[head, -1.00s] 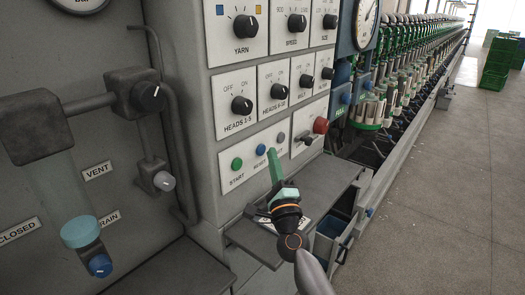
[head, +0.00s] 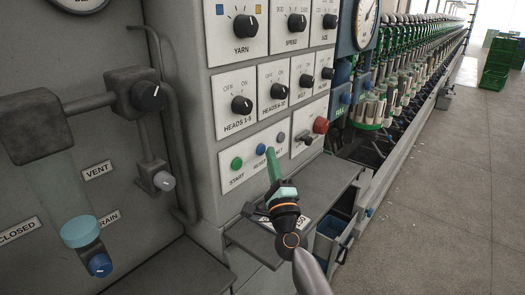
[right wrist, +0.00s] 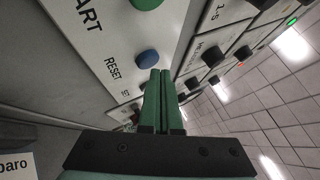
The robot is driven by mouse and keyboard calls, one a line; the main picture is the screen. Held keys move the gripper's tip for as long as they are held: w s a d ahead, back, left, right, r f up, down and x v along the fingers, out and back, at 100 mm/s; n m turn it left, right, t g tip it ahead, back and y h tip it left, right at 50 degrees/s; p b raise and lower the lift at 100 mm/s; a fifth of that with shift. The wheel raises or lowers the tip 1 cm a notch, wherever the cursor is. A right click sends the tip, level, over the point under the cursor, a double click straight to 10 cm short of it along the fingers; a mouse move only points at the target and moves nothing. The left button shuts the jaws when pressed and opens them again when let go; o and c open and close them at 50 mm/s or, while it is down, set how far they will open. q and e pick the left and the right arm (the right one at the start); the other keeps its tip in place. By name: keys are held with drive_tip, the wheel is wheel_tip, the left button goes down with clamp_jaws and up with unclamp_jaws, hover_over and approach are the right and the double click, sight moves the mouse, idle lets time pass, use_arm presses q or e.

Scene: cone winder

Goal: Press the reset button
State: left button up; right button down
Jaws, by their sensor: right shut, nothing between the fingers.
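The reset button is a blue round button (head: 261,149) on the pale panel, between the green start button (head: 237,163) and a grey button (head: 280,137). My right gripper (head: 270,150) is shut and empty, with its green fingertips just right of the blue button in the head view. In the right wrist view, the blue button (right wrist: 147,59) sits beside the label RESET, just past the tips of the shut fingers (right wrist: 160,74). I cannot tell whether the tips touch the panel. My left gripper is not in view.
A red button (head: 320,125) and a small dark switch (head: 307,140) are to the right. Black knobs (head: 242,104) fill the plates above. A grey shelf (head: 325,185) juts out below the panel, under my right gripper. Open floor lies at the right.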

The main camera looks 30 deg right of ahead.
drive_tip(key=shift+w+a, duration=0.25)
drive_tip(key=shift+w, duration=0.3)
idle(0.6)
drive_tip(key=shift+s, duration=0.1)
idle(0.3)
drive_tip(key=shift+s+d, duration=0.3)
drive_tip(key=shift+s, duration=0.35)
drive_tip(key=s, duration=0.1)
drive_tip(key=s+d+p, duration=0.1)
drive_tip(key=s, duration=0.1)
drive_tip(key=s+d, duration=0.1)
drive_tip(key=shift+s, duration=0.3)
idle(0.7)
